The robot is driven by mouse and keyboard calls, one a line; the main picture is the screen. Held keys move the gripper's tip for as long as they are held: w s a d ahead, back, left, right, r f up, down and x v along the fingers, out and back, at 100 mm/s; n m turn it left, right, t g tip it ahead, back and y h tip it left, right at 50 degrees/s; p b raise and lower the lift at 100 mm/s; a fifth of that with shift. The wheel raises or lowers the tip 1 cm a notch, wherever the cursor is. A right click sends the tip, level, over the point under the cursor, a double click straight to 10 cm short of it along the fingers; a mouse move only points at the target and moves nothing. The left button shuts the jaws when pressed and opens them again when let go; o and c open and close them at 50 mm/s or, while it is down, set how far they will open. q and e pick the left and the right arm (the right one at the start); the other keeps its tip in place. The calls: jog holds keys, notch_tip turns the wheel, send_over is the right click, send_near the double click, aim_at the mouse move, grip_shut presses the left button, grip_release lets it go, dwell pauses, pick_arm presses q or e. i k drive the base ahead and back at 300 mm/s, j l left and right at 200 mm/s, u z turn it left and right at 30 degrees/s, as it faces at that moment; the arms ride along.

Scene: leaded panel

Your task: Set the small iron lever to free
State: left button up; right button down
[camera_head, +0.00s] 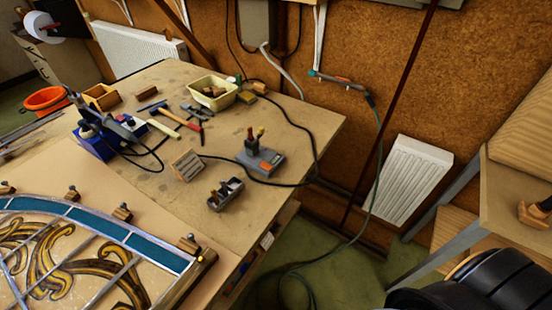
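I cannot single out the small iron lever with certainty. The leaded glass panel (90,240) lies on the bench at the lower left, with a blue-green curved border and brown scrollwork. Small wooden blocks with dark metal parts stand along its edge, such as a block (122,212) near the middle of the curve. Another block (188,244) stands at the panel's right corner, with a small yellowish spot beside it. These parts are too small to tell whether one is a lever or how it is set. Neither of my grippers shows.
The wooden bench (290,125) carries a blue soldering station (95,140), a hammer (180,119), a cream tub (212,93), a grey block with tools (262,158) and a metal plane (226,193). Black cables cross its right side. Green floor (320,270) lies right of it.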

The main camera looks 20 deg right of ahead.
aim_at(261, 129)
jog(key=i+l+u, duration=0.15)
jog(key=l, duration=0.25)
jog(key=i+l+u, duration=0.15)
jog(key=l, duration=0.25)
jog(key=i+l+u, duration=0.15)
jog(key=l, duration=0.3)
jog(key=l+u, duration=0.15)
jog(key=l, duration=0.25)
jog(key=i+l+u, duration=0.15)
jog(key=l, duration=0.35)
